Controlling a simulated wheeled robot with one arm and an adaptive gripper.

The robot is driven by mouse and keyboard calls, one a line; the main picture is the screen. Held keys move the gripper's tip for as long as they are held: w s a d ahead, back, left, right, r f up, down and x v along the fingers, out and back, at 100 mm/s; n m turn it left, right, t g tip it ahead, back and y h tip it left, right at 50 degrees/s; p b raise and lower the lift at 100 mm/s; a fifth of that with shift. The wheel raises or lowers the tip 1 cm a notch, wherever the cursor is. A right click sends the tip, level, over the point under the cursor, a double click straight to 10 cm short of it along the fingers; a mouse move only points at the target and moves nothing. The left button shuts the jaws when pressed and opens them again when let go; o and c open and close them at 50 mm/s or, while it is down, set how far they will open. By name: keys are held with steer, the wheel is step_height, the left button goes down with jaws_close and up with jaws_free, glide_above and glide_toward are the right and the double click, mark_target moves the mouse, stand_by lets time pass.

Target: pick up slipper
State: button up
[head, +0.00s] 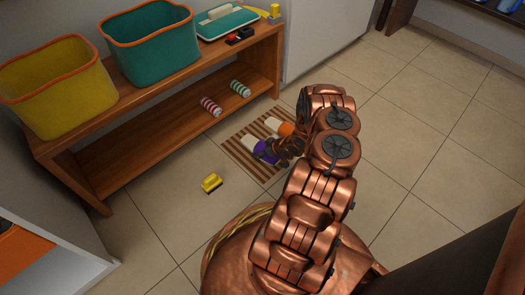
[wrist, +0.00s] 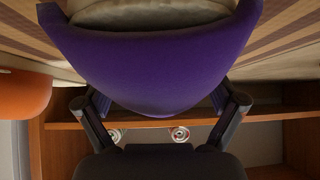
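A purple slipper (head: 266,156) with a pale sole lies on the striped mat (head: 238,147). In the wrist view the purple slipper (wrist: 160,65) fills the upper middle, very close to the camera. My gripper (head: 280,149) is right at the slipper's toe end in the head view and partly covers it. In the wrist view the two fingers of my gripper (wrist: 160,102) are spread apart, one on each side of the slipper's toe. Firm contact is not clear. An orange slipper (head: 286,129) lies beside the purple one; it also shows in the wrist view (wrist: 22,94).
A wooden bench (head: 150,129) stands behind the mat, with a yellow bin (head: 60,90) and a teal bin (head: 152,48) on top. Two striped rolled items lie on its lower shelf. A small yellow object (head: 211,183) lies on the floor. Tiles at right are clear.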

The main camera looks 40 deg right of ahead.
mark_target(260, 145)
steer(key=c, duration=0.8)
steer(key=shift+r, duration=0.1)
steer(key=shift+r, duration=0.25)
steer(key=r+p, duration=0.2)
steer(key=r, duration=0.1)
steer(key=shift+s+a+r+p, duration=0.15)
steer(key=shift+a+r+p, duration=0.05)
steer(key=shift+r+p, duration=0.1)
steer(key=s+a+p, duration=0.1)
steer(key=s+a, duration=0.2)
steer(key=a, duration=0.1)
steer(key=s+a+p, duration=0.1)
steer(key=s+a, duration=0.2)
steer(key=a, duration=0.1)
steer(key=s+a+p, duration=0.2)
steer(key=s+a, duration=0.1)
steer(key=a, duration=0.1)
steer(key=shift+s+r, duration=0.35)
steer(key=shift+s, duration=0.05)
